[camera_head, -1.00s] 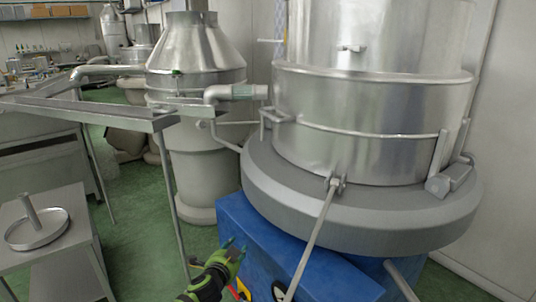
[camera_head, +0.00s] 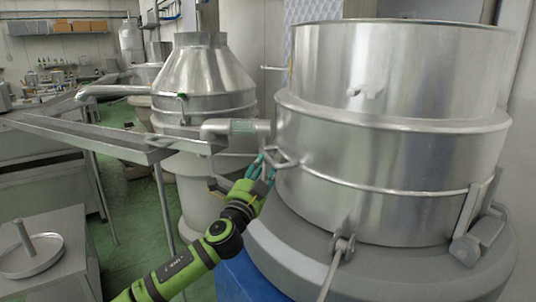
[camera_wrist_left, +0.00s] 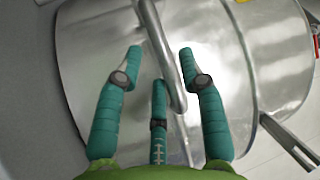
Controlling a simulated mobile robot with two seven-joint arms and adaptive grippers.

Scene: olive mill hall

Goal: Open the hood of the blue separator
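The blue separator's base (camera_head: 238,278) shows low in the head view, under a wide grey ring (camera_head: 290,250). Its steel hood (camera_head: 390,160) is a large drum sitting level on the ring, apparently closed. A bar handle (camera_head: 284,158) sticks out on the hood's left side. My left gripper (camera_head: 264,166) is at this handle. In the left wrist view, its teal fingers (camera_wrist_left: 158,60) are spread apart, and the handle bar (camera_wrist_left: 163,45) runs between the two outer fingers. I cannot tell whether any finger touches it. My right gripper is in neither view.
A clamp (camera_head: 341,250) with a rod sits at the hood's front, and a hinge-like bracket (camera_head: 475,230) at its right. A steel trough (camera_head: 110,140) and a conical steel vessel (camera_head: 205,80) stand to the left. A small table (camera_head: 60,255) holds a round pan.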

